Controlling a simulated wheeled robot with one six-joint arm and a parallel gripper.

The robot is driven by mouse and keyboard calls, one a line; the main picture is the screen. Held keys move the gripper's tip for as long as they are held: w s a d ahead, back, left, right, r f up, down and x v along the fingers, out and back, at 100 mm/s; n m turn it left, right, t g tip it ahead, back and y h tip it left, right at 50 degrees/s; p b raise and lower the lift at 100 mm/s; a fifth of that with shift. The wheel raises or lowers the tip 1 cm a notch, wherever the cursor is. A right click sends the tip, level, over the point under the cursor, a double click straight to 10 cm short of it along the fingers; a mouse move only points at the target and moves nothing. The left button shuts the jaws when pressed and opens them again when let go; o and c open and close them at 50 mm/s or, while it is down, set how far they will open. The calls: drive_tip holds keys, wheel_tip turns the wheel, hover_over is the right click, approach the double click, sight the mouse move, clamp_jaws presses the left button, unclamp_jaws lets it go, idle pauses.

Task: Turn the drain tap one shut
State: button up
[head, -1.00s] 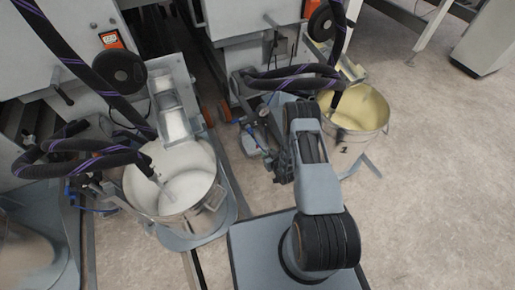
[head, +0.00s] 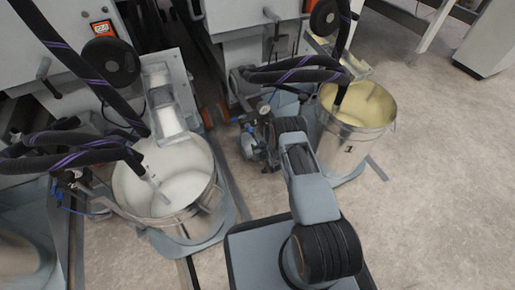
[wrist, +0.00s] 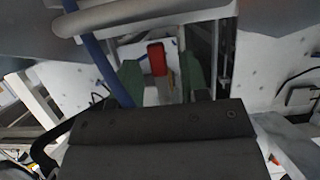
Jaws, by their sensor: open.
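A red handle (wrist: 157,58), which looks like the lever of drain tap one, shows in the wrist view. It stands in front of a pale panel. My gripper (wrist: 162,74) is open, with one green finger to the left of the red handle and one to the right. The handle appears between the fingers in the picture; I cannot tell whether it lies within their reach or beyond them. No contact shows. In the head view my arm covers the tap and my gripper.
A metal bucket marked 1 (head: 348,150), with pale yellow liquid, stands right of my arm. Another bucket (head: 190,222) with white liquid stands at left. Thick black hoses (head: 300,72) hang above. A blue tube (wrist: 104,65) and grey pipe (wrist: 150,15) lie close to my gripper. Floor at right is clear.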

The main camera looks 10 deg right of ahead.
drive_tip(key=shift+w+a+f, duration=0.1)
drive_tip(key=shift+w+f, duration=0.05)
drive_tip(key=shift+w, duration=0.25)
drive_tip(key=shift+c, duration=0.3)
clamp_jaws()
